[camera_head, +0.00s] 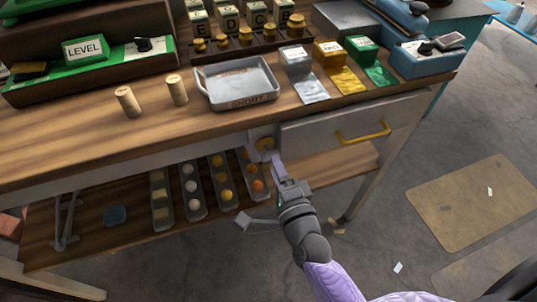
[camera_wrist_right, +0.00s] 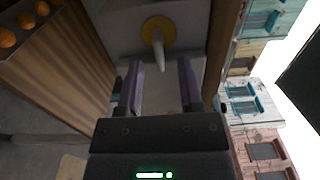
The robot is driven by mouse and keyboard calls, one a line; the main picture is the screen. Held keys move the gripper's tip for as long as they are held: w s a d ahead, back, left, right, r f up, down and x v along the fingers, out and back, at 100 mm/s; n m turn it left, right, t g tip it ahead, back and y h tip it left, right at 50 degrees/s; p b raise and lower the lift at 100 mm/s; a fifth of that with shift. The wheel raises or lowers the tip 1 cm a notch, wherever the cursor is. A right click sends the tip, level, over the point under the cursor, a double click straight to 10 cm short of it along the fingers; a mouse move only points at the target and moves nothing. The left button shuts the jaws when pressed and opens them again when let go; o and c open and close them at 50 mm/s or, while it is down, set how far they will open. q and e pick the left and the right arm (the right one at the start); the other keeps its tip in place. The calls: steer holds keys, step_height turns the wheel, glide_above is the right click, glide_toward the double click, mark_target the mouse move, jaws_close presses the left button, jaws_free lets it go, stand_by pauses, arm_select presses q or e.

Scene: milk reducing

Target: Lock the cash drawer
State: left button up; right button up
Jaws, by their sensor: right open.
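The cash drawer (camera_head: 320,133) is a grey front with a yellow handle (camera_head: 362,133) under the tabletop, and it looks closed. Left of it is a round yellow lock (camera_head: 265,143) on a pale plate. In the right wrist view the lock (camera_wrist_right: 153,24) has a pale key or lever (camera_wrist_right: 158,52) sticking out of it. My right gripper (camera_head: 277,162) is just below the lock in the head view. In the wrist view its two purple fingers (camera_wrist_right: 160,64) are apart, one either side of the key's line, with no visible contact. My left gripper is out of view.
A lower shelf (camera_head: 130,222) holds several trays of round items (camera_head: 222,184) left of my right gripper. The tabletop above carries a grey tray (camera_head: 240,100), wooden pegs (camera_head: 177,90) and coloured boxes (camera_head: 330,55). The floor at right is mostly clear, with a tan mat (camera_head: 470,205).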

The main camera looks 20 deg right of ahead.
mark_target(269, 153)
steer(key=shift+w+a+b, duration=0.1)
steer(key=shift+w+b, duration=0.2)
steer(key=shift+w, duration=1.65)
jaws_close()
